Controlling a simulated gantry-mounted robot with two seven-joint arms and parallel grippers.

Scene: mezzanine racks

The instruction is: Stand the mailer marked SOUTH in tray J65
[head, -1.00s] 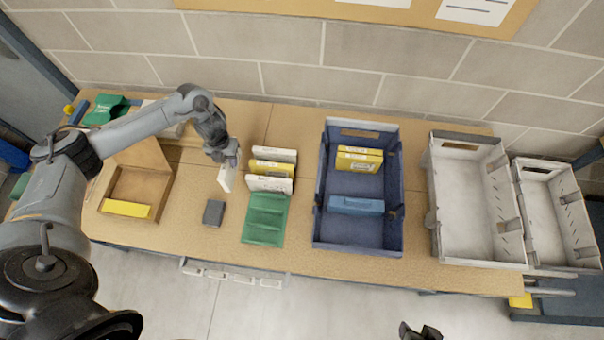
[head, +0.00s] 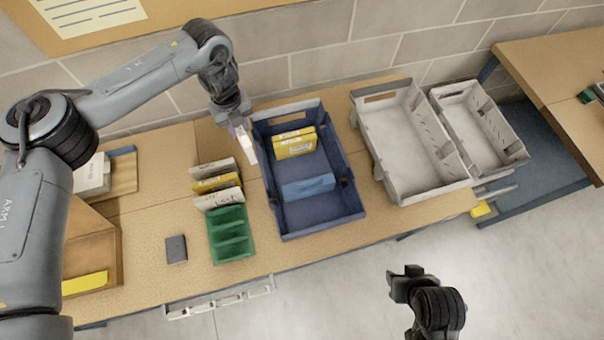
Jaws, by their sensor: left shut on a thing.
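My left gripper (head: 238,119) is shut on a slim white mailer (head: 248,146), held upright by its top above the left edge of the blue tray (head: 343,216). Any writing on this mailer is unreadable here. Inside the blue tray, yellow mailers (head: 295,145) stand near the back and a blue block-like piece (head: 308,187) lies across the middle. Two grey trays, a large one (head: 418,190) and a smaller one (head: 503,162), look empty. I cannot read a J65 label on any tray. My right gripper (head: 404,283) is low, over the floor in front of the table; its jaw opening is unclear.
A green slotted rack (head: 231,235) stands left of the blue tray, with white and yellow mailers (head: 216,183) at its back. A dark grey box (head: 176,249) and an open brown box (head: 110,245) are farther left. Another table (head: 565,80) is at right.

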